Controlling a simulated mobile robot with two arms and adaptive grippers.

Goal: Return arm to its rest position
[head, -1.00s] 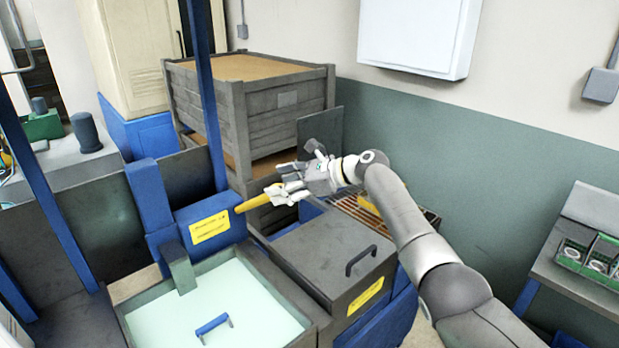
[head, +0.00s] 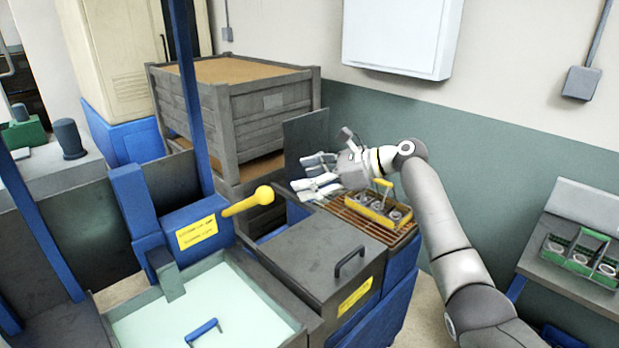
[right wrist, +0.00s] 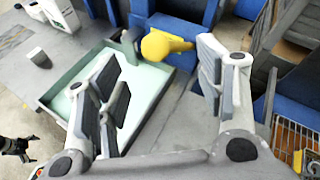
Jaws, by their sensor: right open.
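My right arm comes in from the right in the head view. Its gripper (head: 312,175) is open and empty, in the air by the dark upright panel (head: 306,145). The yellow lever (head: 240,206) with its ball knob sticks out of the blue machine, to the left of and apart from the gripper. In the right wrist view the open fingers (right wrist: 160,72) stand wide apart, and the yellow knob (right wrist: 160,45) appears between them with nothing gripping it. My left gripper is not in the head view.
A yellow holder (head: 365,210) with metal rings stands on the rusty grate (head: 343,212), close below the right gripper. A grey lid with a black handle (head: 350,262), a pale green basin (head: 205,305) and a wooden crate (head: 265,115) are around. Green trays (head: 582,258) sit far right.

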